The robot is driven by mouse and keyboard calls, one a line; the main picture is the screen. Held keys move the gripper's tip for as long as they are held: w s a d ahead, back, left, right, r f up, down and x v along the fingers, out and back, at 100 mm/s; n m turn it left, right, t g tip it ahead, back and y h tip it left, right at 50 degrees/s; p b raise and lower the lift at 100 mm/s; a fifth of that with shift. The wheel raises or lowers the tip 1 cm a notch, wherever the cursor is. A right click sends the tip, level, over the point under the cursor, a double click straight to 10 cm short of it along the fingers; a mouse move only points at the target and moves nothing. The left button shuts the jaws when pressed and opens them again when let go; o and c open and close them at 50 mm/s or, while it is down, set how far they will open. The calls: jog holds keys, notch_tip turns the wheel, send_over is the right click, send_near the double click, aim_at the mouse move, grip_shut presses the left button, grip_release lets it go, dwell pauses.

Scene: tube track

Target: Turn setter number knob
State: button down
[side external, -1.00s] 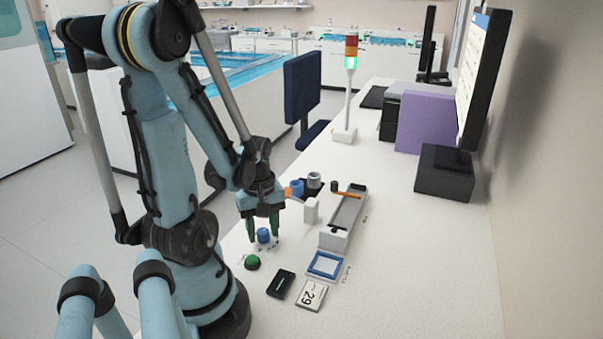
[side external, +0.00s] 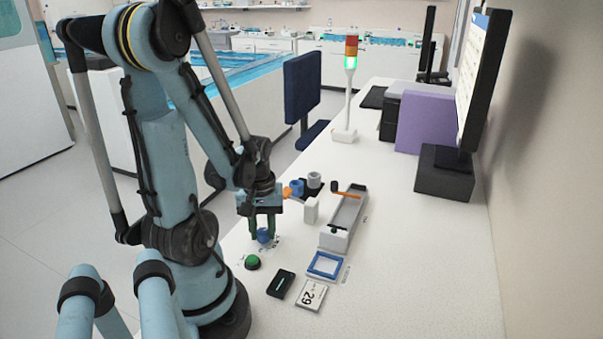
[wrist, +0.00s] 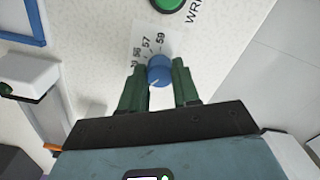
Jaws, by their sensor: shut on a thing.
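The blue setter knob (side external: 264,236) stands on the white table beside the green button. My gripper (side external: 263,229) points down over the knob. Its dark green fingers (wrist: 160,84) are on either side of the knob, shut on it.
A green button (side external: 252,262) is close to the knob. A black device (side external: 281,284) and a blue-framed pad (side external: 325,264) lie in front. The track (side external: 345,218), a white block (side external: 311,210) and cups (side external: 314,180) stand behind. The tower light (side external: 350,62) glows green.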

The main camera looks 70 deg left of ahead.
aim_at(263, 231)
jog(key=m, duration=0.4)
jog(key=shift+m, duration=1.9)
jog(key=c, duration=0.8)
grip_release()
jog(key=shift+r, duration=0.1)
jog(key=shift+r, duration=5.95)
